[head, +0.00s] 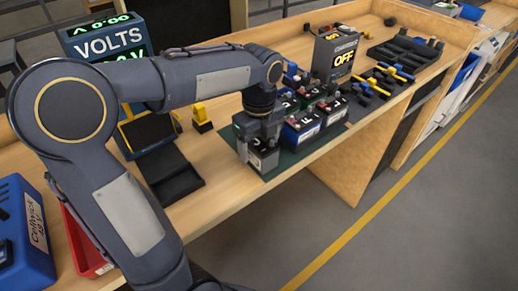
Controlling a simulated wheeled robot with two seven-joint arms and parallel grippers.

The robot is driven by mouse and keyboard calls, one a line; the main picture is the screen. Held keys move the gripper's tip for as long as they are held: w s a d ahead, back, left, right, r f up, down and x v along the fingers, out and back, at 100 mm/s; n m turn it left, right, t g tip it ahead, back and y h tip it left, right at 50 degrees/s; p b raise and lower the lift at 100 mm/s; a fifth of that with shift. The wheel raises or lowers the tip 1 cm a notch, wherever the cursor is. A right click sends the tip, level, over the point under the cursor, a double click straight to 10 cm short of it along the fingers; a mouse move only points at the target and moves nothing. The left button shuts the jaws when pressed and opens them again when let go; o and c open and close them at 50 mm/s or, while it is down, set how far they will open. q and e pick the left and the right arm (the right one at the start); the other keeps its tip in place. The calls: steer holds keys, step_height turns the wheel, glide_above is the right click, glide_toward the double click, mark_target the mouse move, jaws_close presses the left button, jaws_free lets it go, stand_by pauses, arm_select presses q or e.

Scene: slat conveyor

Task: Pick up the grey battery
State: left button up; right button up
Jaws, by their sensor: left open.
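My left gripper (257,143) reaches down over the near left corner of the green mat (285,160), with its jaws open. A grey battery (263,161) with a pale label stands right under and between the fingers, and the gripper hides its top. I cannot tell whether the fingers touch it. My right gripper is not in view.
A blue battery (300,134) stands close to the right of the gripper, with several more batteries behind it on the mat. A charger box reading OFF (335,55) stands farther back. A black tray (170,175) lies to the left. The bench's front edge is close.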

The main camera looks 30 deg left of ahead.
arm_select(q)
step_height(320, 180, down, 2)
steer(key=shift+f, duration=0.1)
steer(key=c, duration=1.2)
